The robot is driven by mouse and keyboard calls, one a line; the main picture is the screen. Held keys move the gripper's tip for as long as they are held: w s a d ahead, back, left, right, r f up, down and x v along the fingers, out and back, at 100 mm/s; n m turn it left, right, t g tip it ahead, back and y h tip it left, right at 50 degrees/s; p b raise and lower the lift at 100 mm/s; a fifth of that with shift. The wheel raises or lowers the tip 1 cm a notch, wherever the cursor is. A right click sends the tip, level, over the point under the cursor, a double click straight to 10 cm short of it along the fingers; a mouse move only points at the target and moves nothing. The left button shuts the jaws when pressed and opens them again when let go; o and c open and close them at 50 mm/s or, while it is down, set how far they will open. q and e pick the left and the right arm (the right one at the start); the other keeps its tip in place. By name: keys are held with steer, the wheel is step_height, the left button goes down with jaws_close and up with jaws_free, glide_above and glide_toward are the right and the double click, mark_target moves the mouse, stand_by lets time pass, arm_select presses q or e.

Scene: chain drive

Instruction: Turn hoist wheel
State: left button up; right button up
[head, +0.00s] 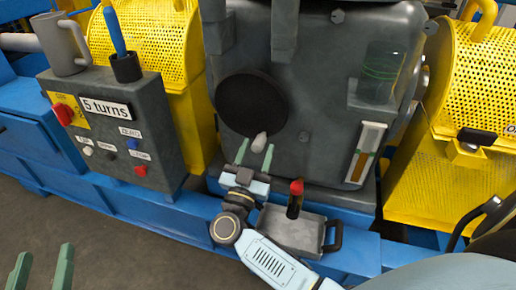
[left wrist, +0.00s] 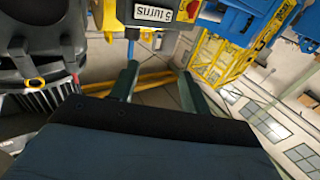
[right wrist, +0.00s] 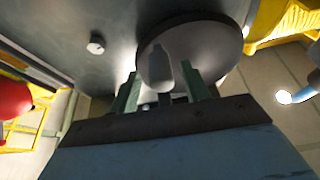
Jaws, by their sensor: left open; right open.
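The hoist wheel is a black disc (head: 251,103) on the front of the dark grey housing, with a light grey handle knob (head: 259,142) near its lower edge. My right gripper (head: 254,156) is open just below the knob, its green fingers pointing up at it. In the right wrist view the knob (right wrist: 159,72) stands between the two open fingers (right wrist: 163,92), in front of the disc (right wrist: 195,45). I cannot tell whether they touch it. My left gripper (head: 40,268) is open and empty at the lower left, far from the wheel; its fingers show in the left wrist view (left wrist: 157,85).
A grey control box (head: 115,130) labelled "5 turns" stands left of the housing, with a mug (head: 62,45) and a pen cup (head: 126,67) on top. A grey block with a red-topped lever (head: 296,188) sits beside my right gripper. Yellow mesh guards (head: 460,110) flank the housing.

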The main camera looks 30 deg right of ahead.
arm_select(q)
steer(key=shift+s+d+r+t+h, duration=0.15)
steer(key=shift+r+t+h, duration=0.35)
steer(key=shift+r, duration=0.45)
arm_select(e)
steer(key=shift+x, duration=0.95)
jaws_close()
